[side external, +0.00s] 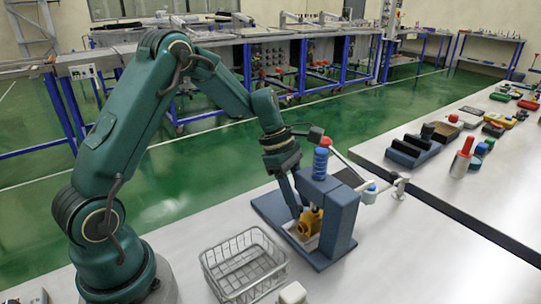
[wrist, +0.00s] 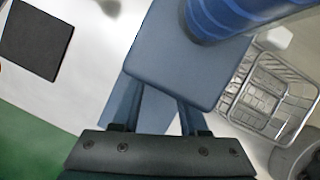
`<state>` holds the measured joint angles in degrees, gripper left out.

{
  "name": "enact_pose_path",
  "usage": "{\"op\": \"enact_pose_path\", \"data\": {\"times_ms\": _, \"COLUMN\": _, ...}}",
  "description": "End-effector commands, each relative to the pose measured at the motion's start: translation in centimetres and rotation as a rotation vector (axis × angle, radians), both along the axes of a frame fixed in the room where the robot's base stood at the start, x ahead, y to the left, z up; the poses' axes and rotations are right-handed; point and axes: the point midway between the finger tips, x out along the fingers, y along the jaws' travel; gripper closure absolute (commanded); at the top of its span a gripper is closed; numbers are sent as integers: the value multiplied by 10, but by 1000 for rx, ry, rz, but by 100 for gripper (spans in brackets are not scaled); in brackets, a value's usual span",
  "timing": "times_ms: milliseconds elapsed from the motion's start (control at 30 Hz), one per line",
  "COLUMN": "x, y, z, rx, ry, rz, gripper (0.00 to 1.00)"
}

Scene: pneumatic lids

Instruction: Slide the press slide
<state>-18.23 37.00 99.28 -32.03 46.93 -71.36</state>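The blue press stands on its blue base (side external: 275,212) at the table's middle, with a tall side column (side external: 340,220) and a ribbed blue cylinder (side external: 320,162) on its head. A yellow part (side external: 309,221) sits low under the head, over a pale tray-like piece (side external: 298,238). I cannot tell for certain which piece is the slide. My gripper (side external: 296,205) points down at the press's left rear side. In the wrist view its fingers (wrist: 157,112) are apart, with blue base between them. The square press head (wrist: 185,55) hides the fingertips there.
A wire basket (side external: 243,264) stands in front of the press, with a white block (side external: 292,293) nearby. A dark square pad (wrist: 36,38) lies behind the press. A white fitting (side external: 400,186) stands to its right. A second table beyond a dark gap holds several parts.

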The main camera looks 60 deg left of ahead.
Motion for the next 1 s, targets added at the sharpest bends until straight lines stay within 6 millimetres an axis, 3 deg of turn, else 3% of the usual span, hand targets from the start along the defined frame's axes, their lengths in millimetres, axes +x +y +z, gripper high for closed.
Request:
{"op": "enact_pose_path", "data": {"times_ms": 333, "x": 0, "y": 3, "z": 1, "rx": 5, "ry": -2, "rz": 2, "gripper": 47}}
{"op": "enact_pose_path", "data": {"times_ms": 700, "x": -6, "y": 18, "z": 41, "rx": 5, "ry": -5, "rz": 2, "gripper": 47}}
{"op": "enact_pose_path", "data": {"times_ms": 1000, "x": -8, "y": 20, "z": 47, "rx": 4, "ry": 0, "rz": 1, "gripper": 47}}
